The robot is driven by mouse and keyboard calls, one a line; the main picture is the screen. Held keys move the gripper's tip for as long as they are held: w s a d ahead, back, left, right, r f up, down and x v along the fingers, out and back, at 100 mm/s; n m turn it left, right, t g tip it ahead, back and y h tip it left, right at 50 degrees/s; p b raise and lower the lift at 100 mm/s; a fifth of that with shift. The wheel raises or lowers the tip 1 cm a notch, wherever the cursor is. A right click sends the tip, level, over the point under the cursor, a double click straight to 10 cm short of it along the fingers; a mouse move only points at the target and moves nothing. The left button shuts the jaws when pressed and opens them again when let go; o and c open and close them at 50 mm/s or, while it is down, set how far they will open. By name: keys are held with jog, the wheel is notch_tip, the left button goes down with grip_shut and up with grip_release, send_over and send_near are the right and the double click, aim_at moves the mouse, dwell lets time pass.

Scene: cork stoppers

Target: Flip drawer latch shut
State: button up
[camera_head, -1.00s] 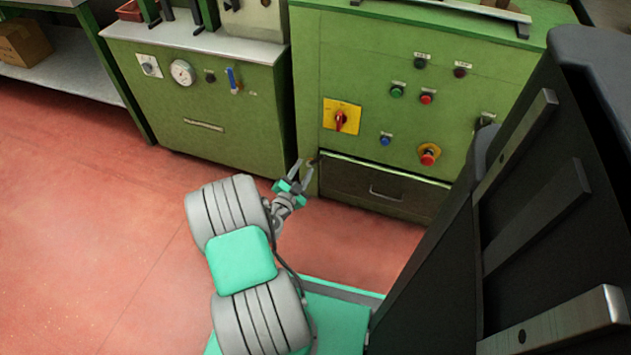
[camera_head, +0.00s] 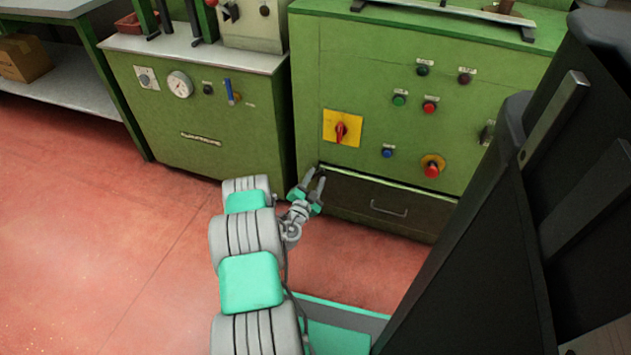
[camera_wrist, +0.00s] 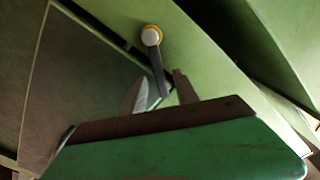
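The drawer (camera_head: 360,207) has a dark brown front with a metal handle (camera_head: 388,211), low in the green cabinet. I cannot tell whether it is fully flush. In the wrist view its brown front (camera_wrist: 75,85) fills the left side. The latch (camera_wrist: 157,70) is a dark lever on a round orange-and-white pivot, mounted on green metal beside the drawer. Its free end points toward my gripper (camera_wrist: 160,92), whose two fingers are apart, one on each side of it. Contact is unclear. In the head view my gripper (camera_head: 314,181) is at the drawer's upper left corner and the latch is hard to make out.
Above the drawer are a red switch on a yellow plate (camera_head: 342,128), a blue button (camera_head: 387,152) and a red stop button (camera_head: 432,170). A second green cabinet (camera_head: 215,135) stands at the left. The red floor (camera_head: 110,250) is clear at left.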

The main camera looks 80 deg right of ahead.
jog(key=shift+c, duration=0.2)
grip_shut()
dwell(1.1)
